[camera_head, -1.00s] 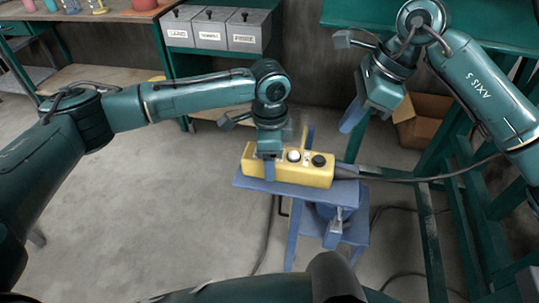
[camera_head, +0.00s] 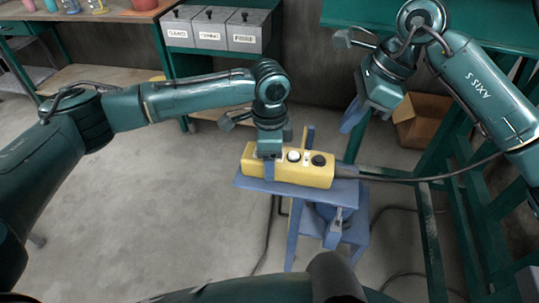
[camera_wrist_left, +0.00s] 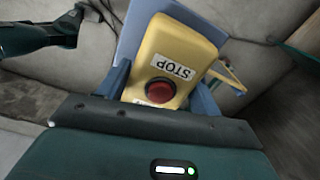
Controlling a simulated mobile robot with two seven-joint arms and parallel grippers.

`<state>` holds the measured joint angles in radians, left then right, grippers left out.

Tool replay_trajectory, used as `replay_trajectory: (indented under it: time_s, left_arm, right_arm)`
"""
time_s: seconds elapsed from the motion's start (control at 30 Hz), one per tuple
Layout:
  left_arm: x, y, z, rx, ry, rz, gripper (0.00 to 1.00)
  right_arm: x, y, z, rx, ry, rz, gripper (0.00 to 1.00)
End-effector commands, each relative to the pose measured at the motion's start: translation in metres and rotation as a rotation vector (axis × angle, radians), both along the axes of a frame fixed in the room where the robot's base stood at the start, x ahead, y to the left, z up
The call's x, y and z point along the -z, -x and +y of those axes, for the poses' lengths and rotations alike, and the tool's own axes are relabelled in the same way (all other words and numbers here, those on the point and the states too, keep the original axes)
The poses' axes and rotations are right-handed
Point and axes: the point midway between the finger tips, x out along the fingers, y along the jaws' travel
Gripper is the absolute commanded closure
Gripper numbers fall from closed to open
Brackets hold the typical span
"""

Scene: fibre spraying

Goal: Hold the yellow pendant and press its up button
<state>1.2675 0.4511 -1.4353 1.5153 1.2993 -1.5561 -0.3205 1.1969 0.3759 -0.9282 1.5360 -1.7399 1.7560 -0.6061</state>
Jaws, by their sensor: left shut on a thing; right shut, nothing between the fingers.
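The yellow pendant (camera_head: 318,177) lies on a small blue stand (camera_head: 345,190). A white button (camera_head: 293,156) and a black button (camera_head: 319,160) show on its top face. My left gripper (camera_head: 269,170) is lowered over the pendant's left end and shut on it. In the left wrist view the pendant (camera_wrist_left: 190,48) sits between the two blue fingers, with a red button (camera_wrist_left: 160,90) and a STOP label. The gripper hides part of that end in the head view. My right gripper (camera_head: 352,116) is shut and empty, up and right of the pendant, apart from it.
A black cable (camera_head: 420,179) runs right from the pendant. A green frame stands at the right, with a cardboard box (camera_head: 420,121) behind. Grey labelled bins (camera_head: 215,29) stand at the back. The floor (camera_head: 140,200) at left is clear.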

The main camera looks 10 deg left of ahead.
Motion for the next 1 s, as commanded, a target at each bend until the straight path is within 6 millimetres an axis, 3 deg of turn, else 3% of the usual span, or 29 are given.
replay_trajectory:
  time_s: [0.27, 0.5, 0.7, 1.0]
  left_arm:
    - [0.0, 0.0, 0.0, -0.001, 0.001, -0.001, 0.7]
    - [0.0, 0.0, 0.0, -0.001, 0.001, -0.001, 0.7]
    - [-0.001, 0.0, 0.0, 0.0, 0.001, -0.001, 0.7]
    - [-0.001, 0.0, 0.0, -0.001, 0.001, -0.001, 0.7]
  right_arm:
    - [0.002, 0.001, 0.002, -0.018, -0.026, -0.022, 1.0]
    - [-0.004, 0.006, 0.023, -0.188, -0.26, -0.307, 1.0]
    - [-0.017, 0.008, 0.029, -0.262, -0.359, -0.489, 1.0]
    - [-0.018, 0.008, 0.029, -0.266, -0.363, -0.499, 1.0]
